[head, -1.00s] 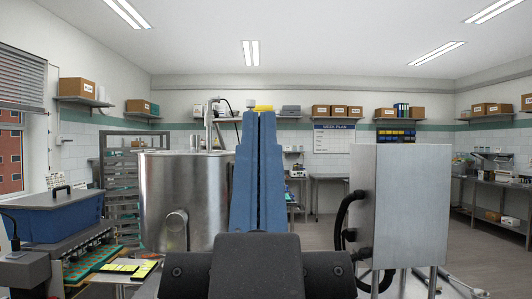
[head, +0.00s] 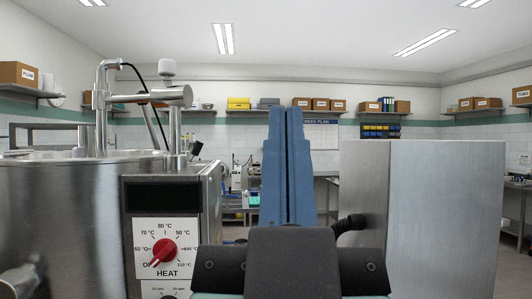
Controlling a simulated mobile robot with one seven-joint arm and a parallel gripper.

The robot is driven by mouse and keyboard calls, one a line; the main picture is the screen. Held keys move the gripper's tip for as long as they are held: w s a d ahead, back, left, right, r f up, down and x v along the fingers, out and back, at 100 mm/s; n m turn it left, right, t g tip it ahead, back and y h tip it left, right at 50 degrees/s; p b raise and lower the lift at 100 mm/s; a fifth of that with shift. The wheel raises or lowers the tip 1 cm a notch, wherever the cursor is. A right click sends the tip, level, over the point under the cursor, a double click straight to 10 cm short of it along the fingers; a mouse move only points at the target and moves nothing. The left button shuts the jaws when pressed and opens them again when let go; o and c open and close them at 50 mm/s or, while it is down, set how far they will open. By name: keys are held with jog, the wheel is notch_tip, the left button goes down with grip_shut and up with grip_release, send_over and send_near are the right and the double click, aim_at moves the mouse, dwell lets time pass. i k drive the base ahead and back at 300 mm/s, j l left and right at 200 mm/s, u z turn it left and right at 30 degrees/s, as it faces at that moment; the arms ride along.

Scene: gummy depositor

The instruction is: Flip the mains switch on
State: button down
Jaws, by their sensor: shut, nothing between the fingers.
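No mains switch can be made out in the head view. A plain steel cabinet (head: 445,220) stands at the right, with a black cable entering its left side. I see two blank faces of it and no switch on them. At the left, a control box carries a white HEAT panel with a red dial (head: 165,250) and a dark display (head: 160,197) above it.
A large steel vat (head: 60,225) with pipework (head: 140,98) above it fills the left, close to me. Shelves with cardboard boxes (head: 320,104) line the back wall.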

aim_at(195, 151)
jog(key=i+z, duration=0.2)
jog(key=i, duration=0.95)
